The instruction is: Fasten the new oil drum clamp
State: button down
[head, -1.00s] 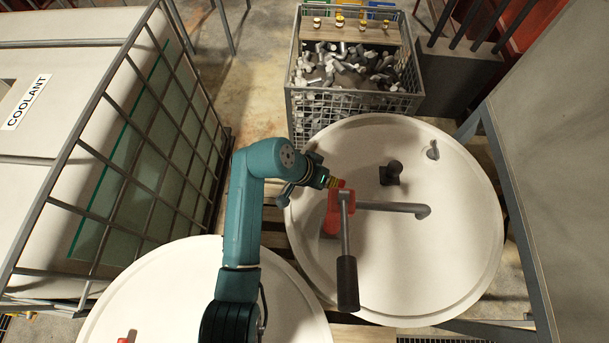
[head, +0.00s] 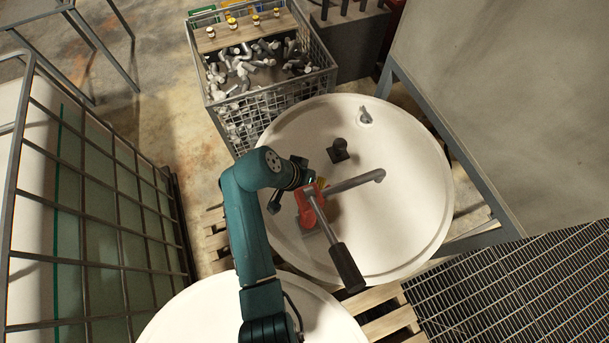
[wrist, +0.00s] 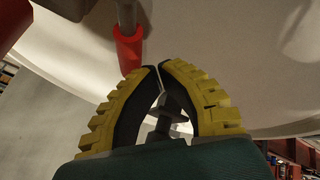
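A round white-topped drum (head: 400,230) carries a red fitting (head: 310,207) near its left edge. A grey spout (head: 355,182) and a lever with a black grip (head: 346,266) extend from this fitting. My gripper (head: 304,184) is beside the red fitting's upper left side; its tips are hard to see there. In the wrist view my yellow-and-black fingers (wrist: 159,70) meet at the tips. A grey metal shape shows between them farther back; I cannot tell that it is held. A red sleeve on a grey rod (wrist: 128,48) is just beyond the fingertips. I cannot identify a separate new clamp.
A dark knob (head: 338,150) and a small grey fitting (head: 365,116) stand on the lid. A wire crate (head: 283,92) of metal parts stands behind, with small yellow-capped bottles on its board (head: 222,39). A caged tank (head: 85,200) is left; another white drum (head: 190,310) is in front.

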jog(key=shift+s+d+p, duration=0.4)
jog(key=shift+d, duration=0.25)
dwell(0.3)
jog(key=shift+w+a, duration=0.1)
jog(key=shift+w, duration=0.05)
jog(key=w+b, duration=0.1)
jog(key=w+a, duration=0.1)
jog(key=shift+w+a+r+b, duration=0.15)
jog(key=shift+w+a+b, duration=0.15)
jog(key=shift+b, duration=0.05)
jog(key=shift+w+a+r, duration=0.3)
jog(key=shift+a+r, duration=0.05)
jog(key=shift+r, duration=0.15)
jog(key=shift+w+a+r, duration=0.3)
jog(key=shift+a+r, duration=0.05)
jog(key=shift+r, duration=0.1)
jog(key=w+b+v, duration=0.1)
jog(key=v, duration=0.7)
jog(key=shift+w, duration=0.8)
jog(key=shift+r, duration=0.15)
